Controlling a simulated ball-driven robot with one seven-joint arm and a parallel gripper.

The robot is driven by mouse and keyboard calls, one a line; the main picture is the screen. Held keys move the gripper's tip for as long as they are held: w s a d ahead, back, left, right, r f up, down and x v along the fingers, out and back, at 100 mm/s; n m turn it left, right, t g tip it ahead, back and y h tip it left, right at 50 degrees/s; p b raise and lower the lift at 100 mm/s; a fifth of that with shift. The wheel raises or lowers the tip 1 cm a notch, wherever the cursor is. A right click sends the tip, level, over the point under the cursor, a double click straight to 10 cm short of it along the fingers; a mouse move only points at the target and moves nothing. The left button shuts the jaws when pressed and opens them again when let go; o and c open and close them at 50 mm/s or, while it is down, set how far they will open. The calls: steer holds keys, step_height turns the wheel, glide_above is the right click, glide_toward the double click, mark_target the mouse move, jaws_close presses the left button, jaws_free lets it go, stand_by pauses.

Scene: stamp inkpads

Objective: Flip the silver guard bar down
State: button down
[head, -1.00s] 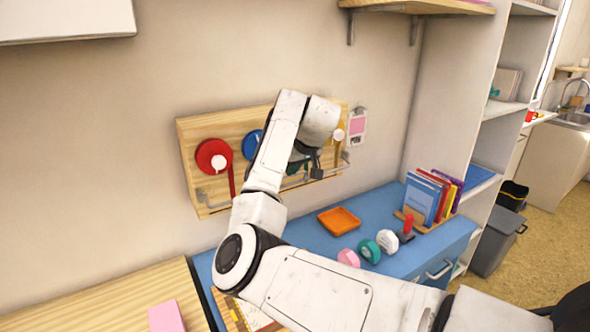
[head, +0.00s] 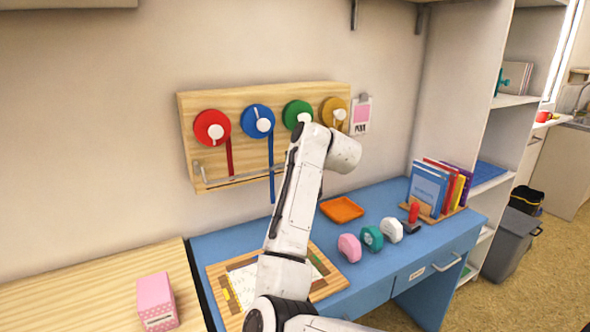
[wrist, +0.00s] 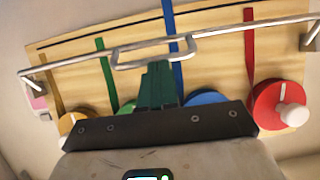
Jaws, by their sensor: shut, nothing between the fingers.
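The silver guard bar (head: 243,180) runs along the lower edge of a wooden board (head: 240,100) on the wall, below the reels. In the wrist view, which appears upside down, the bar (wrist: 88,59) spans the board between end brackets and crosses the ribbons, with a rectangular loop handle (wrist: 198,45) in its middle. My gripper (wrist: 157,66) shows there as dark green fingers, shut and empty, with the tips overlapping the loop. I cannot tell whether they touch it. In the head view my arm hides the gripper and the bar's right part.
Red (head: 212,128), blue (head: 257,121), green (head: 297,113) and yellow (head: 333,111) reels hang on the board with ribbons. The blue desk (head: 405,258) below holds an orange tray (head: 342,209), pink (head: 349,247), teal (head: 371,238) and white (head: 391,230) dispensers, and books (head: 428,188).

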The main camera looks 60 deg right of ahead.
steer(key=f+t+h+b, duration=0.1)
steer(key=b, duration=0.2)
steer(key=f+t+h+b, duration=0.1)
steer(key=f+t+b, duration=0.1)
steer(key=b, duration=0.2)
steer(key=w+f+t+h+b, duration=0.1)
steer(key=f+b, duration=0.1)
steer(key=b, duration=0.1)
steer(key=shift+d+f+t+b, duration=0.1)
steer(key=shift+d+t+b, duration=0.2)
steer(key=shift+t+b, duration=0.1)
